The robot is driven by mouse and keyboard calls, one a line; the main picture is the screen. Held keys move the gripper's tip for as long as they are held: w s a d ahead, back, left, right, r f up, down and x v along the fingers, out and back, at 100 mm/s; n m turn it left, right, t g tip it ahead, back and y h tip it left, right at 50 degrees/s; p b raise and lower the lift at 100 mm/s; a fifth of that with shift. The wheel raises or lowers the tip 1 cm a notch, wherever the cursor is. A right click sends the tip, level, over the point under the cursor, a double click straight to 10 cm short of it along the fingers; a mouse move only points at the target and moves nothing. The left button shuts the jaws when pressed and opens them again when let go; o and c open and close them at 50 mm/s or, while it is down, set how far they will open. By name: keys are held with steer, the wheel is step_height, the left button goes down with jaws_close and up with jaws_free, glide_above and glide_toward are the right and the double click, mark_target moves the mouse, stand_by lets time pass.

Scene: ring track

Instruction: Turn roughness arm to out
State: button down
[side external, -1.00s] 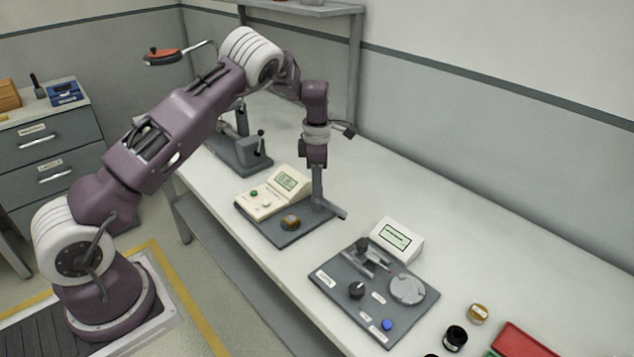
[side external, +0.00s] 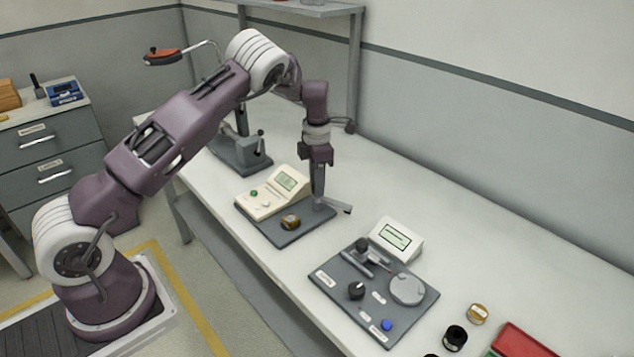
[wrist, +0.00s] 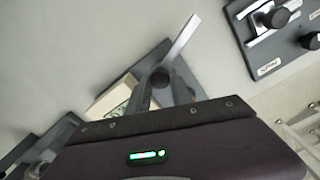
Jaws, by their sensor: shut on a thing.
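The roughness arm looks to be the light metal bar (side external: 341,209) at the right corner of the grey plate with the cream display unit (side external: 285,182). The bar also shows in the wrist view (wrist: 184,38), running up and right from a dark round hub (wrist: 160,77). My gripper (side external: 318,202) points straight down over this corner. Its fingers are shut on the arm at the hub end, and the bar sticks out past them. The fingers partly hide the hub, and my gripper body hides the lower wrist view. Any out marking is too small to read.
A brass-coloured knob (side external: 290,222) sits on the same plate. To the right is another grey plate (side external: 335,283) with a dark knob, a round disc and a blue button. A white display box (side external: 397,238) stands behind it. Bare table lies behind my gripper.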

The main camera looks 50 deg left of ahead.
steer(key=shift+w+r, duration=0.1)
steer(key=c, duration=1.1)
jaws_free()
steer(key=shift+c, duration=0.2)
step_height(320, 180, up, 7)
